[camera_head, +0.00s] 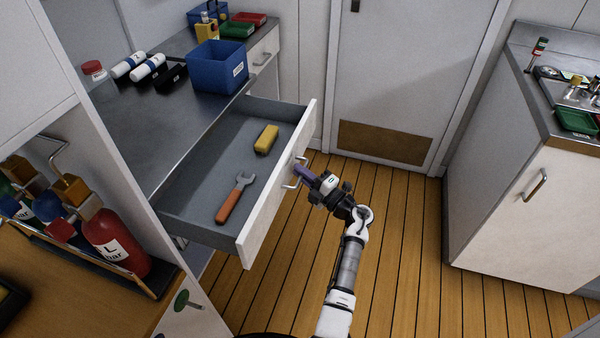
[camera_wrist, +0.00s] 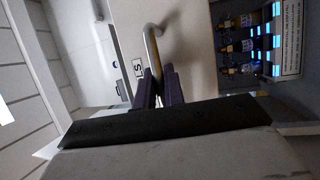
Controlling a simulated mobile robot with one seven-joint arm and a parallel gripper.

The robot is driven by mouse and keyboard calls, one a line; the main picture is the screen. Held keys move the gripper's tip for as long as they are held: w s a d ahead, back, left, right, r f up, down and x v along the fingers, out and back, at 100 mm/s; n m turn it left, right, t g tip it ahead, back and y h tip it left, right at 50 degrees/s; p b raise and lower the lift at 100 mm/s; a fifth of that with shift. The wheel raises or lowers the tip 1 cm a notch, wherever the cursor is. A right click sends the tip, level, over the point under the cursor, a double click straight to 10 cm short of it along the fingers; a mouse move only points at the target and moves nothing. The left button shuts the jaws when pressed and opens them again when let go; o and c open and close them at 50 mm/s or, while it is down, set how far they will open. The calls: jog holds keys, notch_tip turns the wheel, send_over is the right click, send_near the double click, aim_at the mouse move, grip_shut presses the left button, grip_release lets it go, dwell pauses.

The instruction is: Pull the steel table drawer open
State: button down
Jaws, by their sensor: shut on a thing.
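The steel table drawer (camera_head: 204,228) is pulled well out from under the steel table (camera_head: 130,128) in the head view. An orange-handled wrench (camera_head: 234,198) and a yellow block-like item (camera_head: 266,139) lie inside it. My gripper (camera_head: 302,172) is at the drawer's front, shut on the bar handle (camera_head: 291,186). In the wrist view the purple fingers (camera_wrist: 158,88) close around the handle (camera_wrist: 152,42), which stands out from the pale drawer front (camera_wrist: 185,35). The fingers hide part of the handle.
A blue bin (camera_head: 218,68), white cylinders (camera_head: 148,67) and small trays stand on the table. A red gas bottle (camera_head: 115,242) is at the lower left. A white cabinet (camera_head: 520,205) stands right. Wooden floor (camera_head: 400,250) between is clear.

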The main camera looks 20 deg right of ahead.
jog(key=c, duration=1.5)
grip_release()
jog(key=shift+s, duration=0.1)
jog(key=b+v, duration=0.3)
jog(key=v, duration=1)
jog(key=shift+s+d, duration=0.2)
jog(key=shift+s, duration=0.1)
